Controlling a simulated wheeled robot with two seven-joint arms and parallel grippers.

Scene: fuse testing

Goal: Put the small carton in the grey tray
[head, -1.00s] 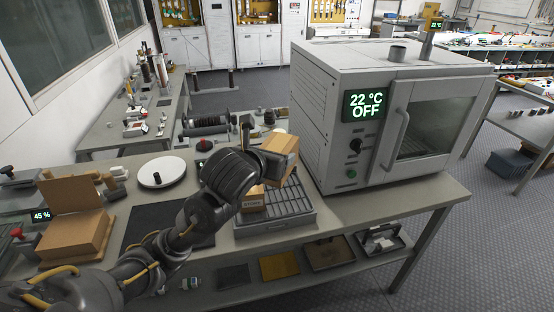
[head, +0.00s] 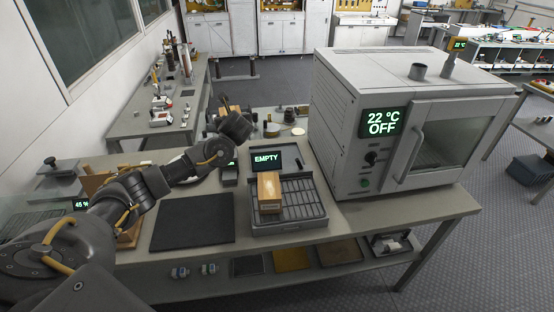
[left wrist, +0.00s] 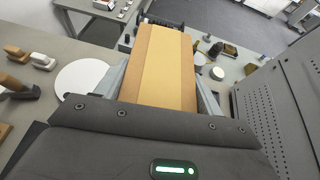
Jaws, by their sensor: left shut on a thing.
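A small carton (left wrist: 158,68) with a paler tape strip fills the left wrist view between the two fingers of my left gripper (left wrist: 160,85), which is shut on it. In the head view my left gripper (head: 228,110) is mostly hidden behind my wrist, and only a bit of brown carton shows there. It is behind and to the left of the grey tray (head: 315,212), not over it. Another carton (head: 269,190) sits in the tray's left part, on the slotted floor. My right gripper is in neither view.
A small screen reading EMPTY (head: 267,159) stands behind the tray. A large grey oven (head: 340,125) stands close on the right. A dark mat (head: 193,222) lies left of the tray. A white disc (left wrist: 82,82) shows in the left wrist view.

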